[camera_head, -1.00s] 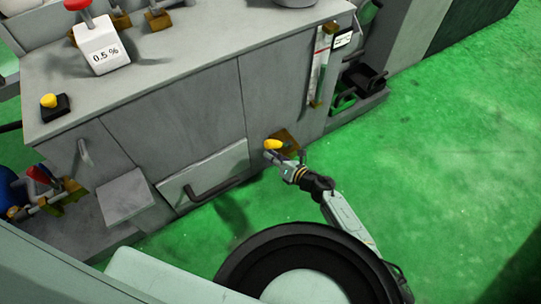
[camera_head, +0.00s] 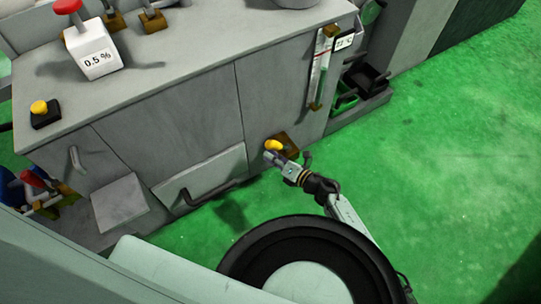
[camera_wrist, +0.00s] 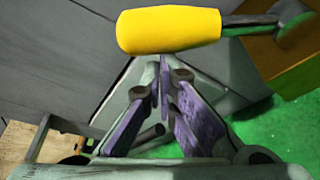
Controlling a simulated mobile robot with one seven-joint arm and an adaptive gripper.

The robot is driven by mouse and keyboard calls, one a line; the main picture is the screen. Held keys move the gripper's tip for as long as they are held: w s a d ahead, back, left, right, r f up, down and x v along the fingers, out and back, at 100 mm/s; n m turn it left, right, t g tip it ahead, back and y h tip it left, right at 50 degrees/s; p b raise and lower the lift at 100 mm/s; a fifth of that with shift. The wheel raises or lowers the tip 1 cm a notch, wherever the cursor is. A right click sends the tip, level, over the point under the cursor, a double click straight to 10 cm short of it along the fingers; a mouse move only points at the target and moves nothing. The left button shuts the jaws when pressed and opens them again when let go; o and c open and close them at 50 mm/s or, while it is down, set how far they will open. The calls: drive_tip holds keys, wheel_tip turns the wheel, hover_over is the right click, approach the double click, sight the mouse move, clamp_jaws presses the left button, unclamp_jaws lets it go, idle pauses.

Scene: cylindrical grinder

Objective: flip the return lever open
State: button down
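The return lever shows as a yellow handle (camera_head: 274,145) on a brown-gold block (camera_head: 288,141), low on the front of the grey machine cabinet. In the wrist view the yellow handle (camera_wrist: 168,31) lies crosswise near the top, with a grey rod running right to its pivot. My gripper (camera_head: 270,156) is just below the handle in the head view. In the wrist view the fingers of my gripper (camera_wrist: 160,67) are closed together, with nothing seen between them. The tips are just short of the yellow handle; whether they touch it is unclear.
The grey cabinet front (camera_head: 195,110) stands close behind the lever. A panel with a dark handle (camera_head: 207,192) juts out to the left. A gauge (camera_head: 322,70) and dark bins (camera_head: 370,80) are to the right. Green floor (camera_head: 440,160) is free on the right.

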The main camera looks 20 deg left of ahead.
drive_tip(key=shift+w+d+r+m+y+b, duration=0.5)
drive_tip(key=shift+w+d+r+m+b, duration=0.25)
drive_tip(key=shift+w+r+m+b, duration=0.4)
drive_tip(key=shift+w+d+r+m+y+b, duration=0.6)
drive_tip(key=shift+w+d+r+m+b, duration=0.7)
drive_tip(key=shift+b, duration=0.55)
drive_tip(key=shift+w+f, duration=0.1)
drive_tip(key=shift+w, duration=0.05)
approach(274, 149)
drive_tip(key=r, duration=0.1)
drive_tip(key=d+r, duration=0.1)
drive_tip(key=shift+s+r+g+p, duration=0.25)
drive_tip(key=shift+r+g+p, duration=0.05)
